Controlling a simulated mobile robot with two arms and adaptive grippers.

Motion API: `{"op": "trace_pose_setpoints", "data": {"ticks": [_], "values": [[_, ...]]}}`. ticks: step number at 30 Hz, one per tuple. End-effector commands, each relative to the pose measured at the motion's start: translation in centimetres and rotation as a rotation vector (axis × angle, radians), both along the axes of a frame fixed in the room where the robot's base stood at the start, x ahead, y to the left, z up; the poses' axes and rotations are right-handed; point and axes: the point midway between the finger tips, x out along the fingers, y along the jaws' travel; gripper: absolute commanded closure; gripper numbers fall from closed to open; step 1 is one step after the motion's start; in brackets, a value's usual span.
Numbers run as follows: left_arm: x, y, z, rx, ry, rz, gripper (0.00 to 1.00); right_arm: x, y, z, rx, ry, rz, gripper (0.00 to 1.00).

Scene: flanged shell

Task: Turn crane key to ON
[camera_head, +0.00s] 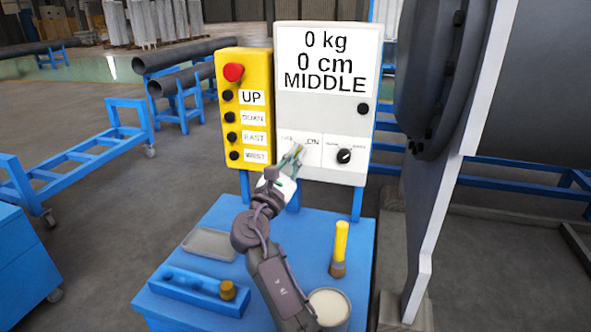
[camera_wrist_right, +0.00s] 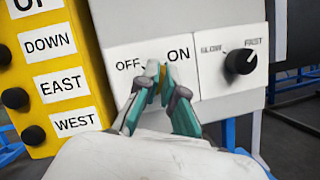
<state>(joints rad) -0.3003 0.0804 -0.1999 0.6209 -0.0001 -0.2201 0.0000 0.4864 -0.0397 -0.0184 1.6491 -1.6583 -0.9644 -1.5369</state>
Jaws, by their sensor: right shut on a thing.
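The crane key (camera_wrist_right: 163,72) is a small yellowish piece between my right fingertips, on a white switch plate (camera_wrist_right: 138,57) marked OFF on the left and ON on the right. My right gripper (camera_wrist_right: 158,80) is shut on the key in the right wrist view. In the head view my right gripper (camera_head: 294,158) reaches the lower left of the grey control box (camera_head: 290,105). The fingers hide most of the key, so I cannot tell which mark it points to. My left gripper is not in view.
A black SLOW/FAST knob (camera_wrist_right: 240,61) sits right of the key plate. A yellow button panel (camera_head: 238,60) with a red emergency button (camera_head: 233,72) stands left. Below is a blue table (camera_head: 225,222) with a yellow-handled brush (camera_head: 340,245) and a grey tray (camera_head: 208,244). A large flanged shell (camera_head: 470,90) stands right.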

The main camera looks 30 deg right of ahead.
Motion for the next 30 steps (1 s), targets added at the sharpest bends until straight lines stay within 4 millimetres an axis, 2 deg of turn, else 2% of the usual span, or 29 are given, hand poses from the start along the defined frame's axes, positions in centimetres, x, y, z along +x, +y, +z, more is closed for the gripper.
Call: {"op": "trace_pose_setpoints", "data": {"ticks": [1, 3, 12, 30], "values": [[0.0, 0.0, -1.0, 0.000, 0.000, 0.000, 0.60, 0.1, 0.1, -0.5, 0.030, -0.030, 0.001, 1.00], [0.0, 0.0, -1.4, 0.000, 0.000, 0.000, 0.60, 0.1, 0.1, -0.5, 0.064, -0.071, 0.001, 1.00], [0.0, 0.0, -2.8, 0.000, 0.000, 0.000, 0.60, 0.1, 0.1, -0.3, 0.173, -0.197, 0.000, 1.00], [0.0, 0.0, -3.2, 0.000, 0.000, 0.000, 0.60, 0.1, 0.0, -0.1, 0.217, -0.249, 0.000, 1.00]]}}
